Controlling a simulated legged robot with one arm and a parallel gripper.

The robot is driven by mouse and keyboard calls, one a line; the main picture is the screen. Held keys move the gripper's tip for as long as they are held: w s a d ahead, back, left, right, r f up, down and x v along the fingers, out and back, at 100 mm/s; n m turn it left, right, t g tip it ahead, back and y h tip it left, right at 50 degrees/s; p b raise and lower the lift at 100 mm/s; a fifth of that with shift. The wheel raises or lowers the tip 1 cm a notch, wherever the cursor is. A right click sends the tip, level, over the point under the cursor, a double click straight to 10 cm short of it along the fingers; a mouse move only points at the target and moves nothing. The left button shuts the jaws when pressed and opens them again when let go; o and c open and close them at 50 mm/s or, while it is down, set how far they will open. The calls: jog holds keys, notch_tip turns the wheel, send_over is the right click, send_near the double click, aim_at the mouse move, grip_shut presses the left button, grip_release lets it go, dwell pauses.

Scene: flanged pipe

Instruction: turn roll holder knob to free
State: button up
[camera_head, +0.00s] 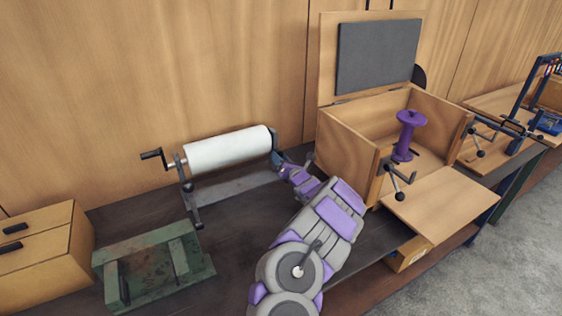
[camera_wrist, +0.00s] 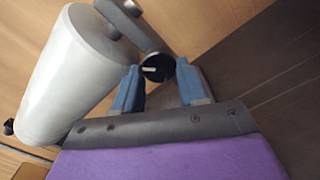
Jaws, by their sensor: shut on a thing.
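The roll holder (camera_head: 190,193) stands on the dark bench with a white roll (camera_head: 228,148) lying across it and a crank handle (camera_head: 152,155) at its left end. The roll also shows at left in the wrist view (camera_wrist: 65,85). A grey arm of the holder (camera_wrist: 133,24) runs past the roll's end to a round black knob (camera_wrist: 156,69) with a pale mark on its face. My gripper (camera_wrist: 158,78) has its two blue fingers on either side of this knob and is shut on it. In the head view my gripper (camera_head: 280,160) is at the holder's right end and the knob is hidden.
An open wooden box (camera_head: 345,160) with a purple spool (camera_head: 407,136) stands to the right of my arm. A green metal frame (camera_head: 150,265) and a wooden drawer unit (camera_head: 45,255) are at the left. A wooden wall rises behind the bench.

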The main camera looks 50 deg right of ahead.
jog(key=shift+a+f+m, duration=0.1)
jog(key=shift+f+m, duration=0.1)
jog(key=shift+m, duration=0.9)
jog(key=o, duration=1)
jog(key=shift+w, duration=0.2)
jog(key=shift+o, duration=0.3)
jog(key=shift+d+r, duration=0.1)
jog(key=shift+d, duration=0.1)
jog(key=shift+a+r, duration=0.1)
jog(key=shift+r, duration=0.05)
jog(key=shift+s, duration=0.15)
